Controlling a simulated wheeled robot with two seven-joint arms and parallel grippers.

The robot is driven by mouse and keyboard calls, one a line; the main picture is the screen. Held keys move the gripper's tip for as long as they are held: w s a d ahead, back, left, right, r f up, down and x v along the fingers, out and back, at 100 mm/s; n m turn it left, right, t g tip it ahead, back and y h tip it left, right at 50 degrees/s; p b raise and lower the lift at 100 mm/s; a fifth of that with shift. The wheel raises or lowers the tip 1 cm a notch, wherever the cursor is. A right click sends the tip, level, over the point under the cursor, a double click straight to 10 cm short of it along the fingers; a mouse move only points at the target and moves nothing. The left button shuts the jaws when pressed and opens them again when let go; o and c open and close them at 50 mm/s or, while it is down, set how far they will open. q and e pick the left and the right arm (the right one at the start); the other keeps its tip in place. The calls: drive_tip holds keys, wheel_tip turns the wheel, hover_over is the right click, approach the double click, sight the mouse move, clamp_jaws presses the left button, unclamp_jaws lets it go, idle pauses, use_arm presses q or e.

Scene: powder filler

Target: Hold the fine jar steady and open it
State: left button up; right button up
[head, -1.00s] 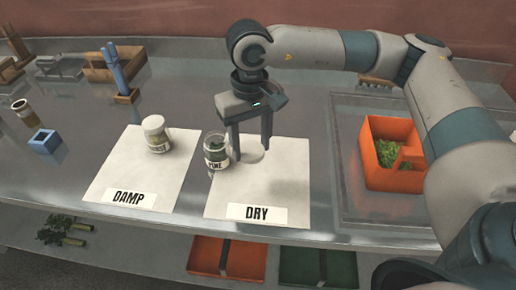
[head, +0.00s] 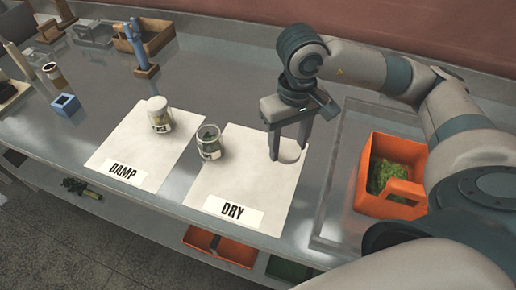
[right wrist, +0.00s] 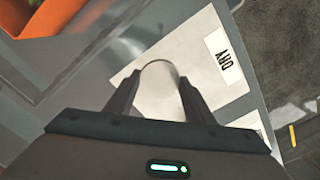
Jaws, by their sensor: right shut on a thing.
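The fine jar (head: 209,143) stands upright and uncovered at the left edge of the white DRY mat (head: 240,185). My right gripper (head: 289,149) points down over the right side of the DRY mat, to the right of the jar. It is shut on a pale round lid (head: 290,155). In the right wrist view the lid (right wrist: 160,92) sits between the two fingers (right wrist: 161,80). The jar is not seen in that view. My left gripper is not in view.
A second jar (head: 158,114) with a pale lid stands on the DAMP mat (head: 125,150). An orange bin (head: 385,205) with green matter stands on the right. A blue block (head: 66,105), a small jar (head: 54,76) and wooden holders (head: 143,38) are at the left and back.

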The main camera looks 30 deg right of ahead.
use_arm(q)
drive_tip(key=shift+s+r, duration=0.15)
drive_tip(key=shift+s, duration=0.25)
use_arm(e)
drive_tip(key=shift+s+d, duration=0.4)
drive_tip(key=shift+d, duration=0.05)
drive_tip(key=shift+w, duration=0.1)
drive_tip(key=shift+w+a+p, duration=0.1)
drive_tip(key=shift+w+p, duration=0.15)
drive_tip(key=shift+p, duration=0.1)
drive_tip(key=w+a+f+p, duration=0.1)
drive_tip(key=w+f, duration=0.1)
drive_tip(key=w, duration=0.1)
drive_tip(key=w+a+f+p, duration=0.1)
drive_tip(key=w+f+p, duration=0.1)
drive_tip(key=w, duration=0.1)
drive_tip(key=w+a+f+p, duration=0.1)
drive_tip(key=w+f, duration=0.1)
drive_tip(key=w, duration=0.1)
drive_tip(key=shift+w+f+p, duration=0.1)
drive_tip(key=shift+w+p, duration=0.3)
drive_tip(key=shift+w+a+f, duration=0.1)
drive_tip(key=shift+w+f, duration=0.25)
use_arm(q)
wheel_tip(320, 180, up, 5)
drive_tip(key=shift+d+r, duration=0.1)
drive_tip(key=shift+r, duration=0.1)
